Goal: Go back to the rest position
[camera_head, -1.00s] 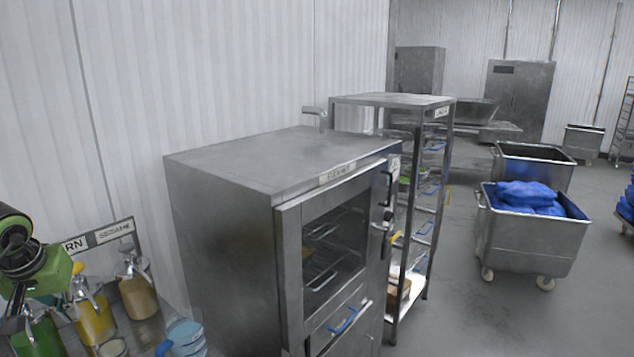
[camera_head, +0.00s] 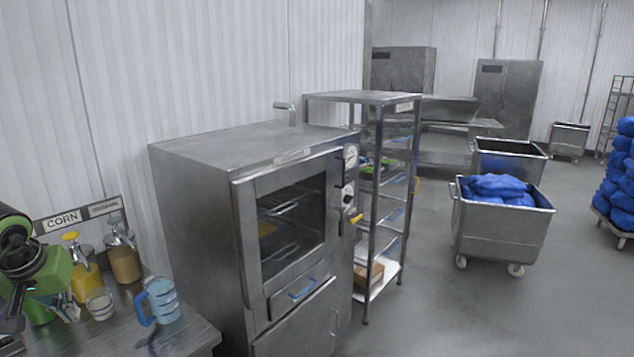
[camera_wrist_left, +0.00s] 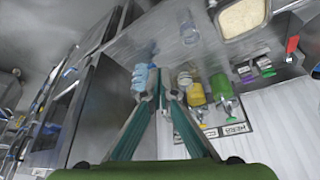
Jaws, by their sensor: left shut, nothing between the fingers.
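My left gripper (camera_wrist_left: 160,92) shows at the end of the green wrist housing in the wrist view. Its teal fingers are shut with nothing between them. In the head view the left gripper's green body is at the lower left edge, in front of the sauce bottles, and its fingertips are hard to make out. A blue-and-white jug (camera_head: 162,301) stands on the steel table (camera_head: 178,338), to the right of the gripper; it also shows beyond the fingertips in the wrist view (camera_wrist_left: 141,77). My right gripper is in neither view.
A yellow bottle (camera_head: 85,279), a tan bottle (camera_head: 124,264) and a small glass (camera_head: 100,304) stand on the table. A steel oven (camera_head: 190,215) stands to their right, beside a rack (camera_head: 388,215). A cart (camera_head: 500,236) holds blue bags. Open floor lies at right.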

